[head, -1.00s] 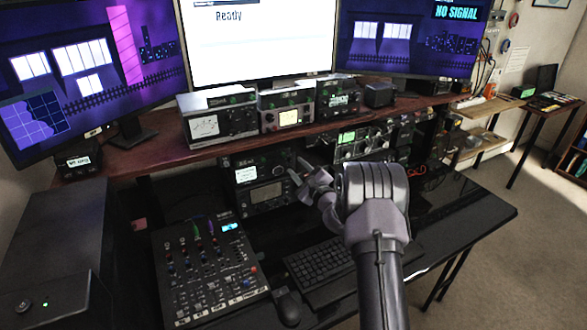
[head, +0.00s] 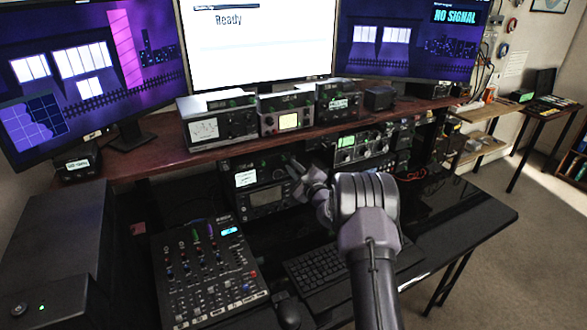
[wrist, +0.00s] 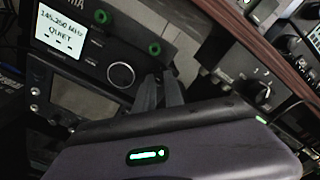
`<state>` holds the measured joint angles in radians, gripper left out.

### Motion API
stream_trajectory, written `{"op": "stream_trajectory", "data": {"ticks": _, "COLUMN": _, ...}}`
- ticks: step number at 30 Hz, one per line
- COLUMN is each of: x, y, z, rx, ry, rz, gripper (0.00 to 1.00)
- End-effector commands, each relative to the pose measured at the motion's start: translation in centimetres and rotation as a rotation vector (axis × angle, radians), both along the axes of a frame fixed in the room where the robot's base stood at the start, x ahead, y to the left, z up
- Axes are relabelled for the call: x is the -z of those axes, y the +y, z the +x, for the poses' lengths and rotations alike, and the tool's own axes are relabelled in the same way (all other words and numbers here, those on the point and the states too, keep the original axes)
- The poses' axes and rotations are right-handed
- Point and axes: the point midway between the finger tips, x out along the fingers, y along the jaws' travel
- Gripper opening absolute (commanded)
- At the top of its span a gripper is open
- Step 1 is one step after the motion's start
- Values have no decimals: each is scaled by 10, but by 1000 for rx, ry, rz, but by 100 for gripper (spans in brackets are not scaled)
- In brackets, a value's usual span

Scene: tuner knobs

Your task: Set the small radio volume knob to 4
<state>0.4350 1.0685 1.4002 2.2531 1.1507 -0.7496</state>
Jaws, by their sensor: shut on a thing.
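The small radio (head: 246,178) sits under the wooden shelf, with a white display on its front. In the wrist view its display (wrist: 68,35) reads about 145.250 MHz and QUIET. A large round dial (wrist: 120,75) is beside the display. My gripper (head: 292,166) is at the right part of the radio's front. In the wrist view my gripper's (wrist: 160,80) two dark fingers are close together, just right of the large dial, shut on a small knob. That knob is hidden by the fingers, so its pointer and setting cannot be read.
A lower dark unit (wrist: 85,108) is directly below the radio. Another unit with a black knob (wrist: 262,90) stands to the right. The shelf edge (wrist: 270,50) runs close above. A mixer (head: 205,272) and keyboard (head: 325,270) lie on the desk below.

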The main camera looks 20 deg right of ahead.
Motion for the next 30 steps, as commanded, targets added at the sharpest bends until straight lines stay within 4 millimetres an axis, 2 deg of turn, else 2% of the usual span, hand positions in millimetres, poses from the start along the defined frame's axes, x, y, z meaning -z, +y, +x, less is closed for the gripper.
{"op": "stream_trajectory", "data": {"ticks": 11, "x": -1, "y": 0, "z": 0, "rx": 0, "ry": 6, "rz": 164, "gripper": 0}}
{"op": "stream_trajectory", "data": {"ticks": 30, "x": -1, "y": 0, "z": 0, "rx": 0, "ry": 26, "rz": 722, "gripper": 0}}
